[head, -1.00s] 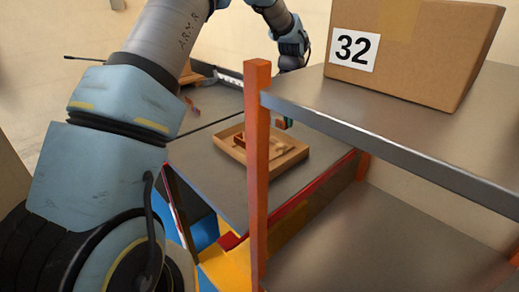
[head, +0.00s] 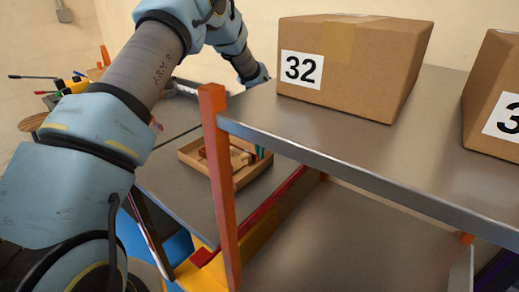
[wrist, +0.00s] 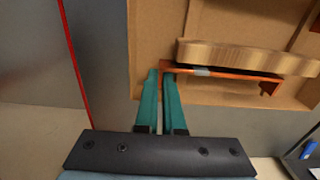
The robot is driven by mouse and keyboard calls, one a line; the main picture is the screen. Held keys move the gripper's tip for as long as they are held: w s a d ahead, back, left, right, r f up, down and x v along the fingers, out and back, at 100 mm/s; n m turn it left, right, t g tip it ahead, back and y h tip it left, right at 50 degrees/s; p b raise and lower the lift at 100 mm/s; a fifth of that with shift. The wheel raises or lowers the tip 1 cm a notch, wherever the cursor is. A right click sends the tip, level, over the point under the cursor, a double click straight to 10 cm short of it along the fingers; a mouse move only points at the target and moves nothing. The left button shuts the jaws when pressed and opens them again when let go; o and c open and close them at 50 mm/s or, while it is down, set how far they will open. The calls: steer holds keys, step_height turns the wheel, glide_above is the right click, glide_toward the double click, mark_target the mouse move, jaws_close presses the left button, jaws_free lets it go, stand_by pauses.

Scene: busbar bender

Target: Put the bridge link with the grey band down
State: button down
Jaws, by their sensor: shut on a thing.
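In the wrist view the bridge link (wrist: 235,74) is a thin copper-orange strip with a grey band (wrist: 202,71) near its left end and a bent far end. My gripper (wrist: 161,72) has its two teal fingers shut on the link's left end. The link is over the tan tray (wrist: 150,45), beside a thick pale wooden piece (wrist: 245,56); I cannot tell whether it touches either. In the head view my teal fingers (head: 261,153) are at the tray's right side, and the link is not clearly made out.
The tray (head: 190,160) sits on a grey tabletop with a red edge. An orange post (head: 219,180) and a grey shelf (head: 350,155) stand close in front and to the right. A cardboard box marked 32 (head: 365,70) is on the shelf.

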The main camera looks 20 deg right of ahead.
steer(key=c, duration=1.5)
jaws_free()
steer(key=shift+f, duration=0.1)
steer(key=o, duration=0.5)
step_height(320, 180, up, 12)
steer(key=b, duration=0.3)
steer(key=shift+r+b, duration=0.2)
steer(key=shift+b, duration=0.15)
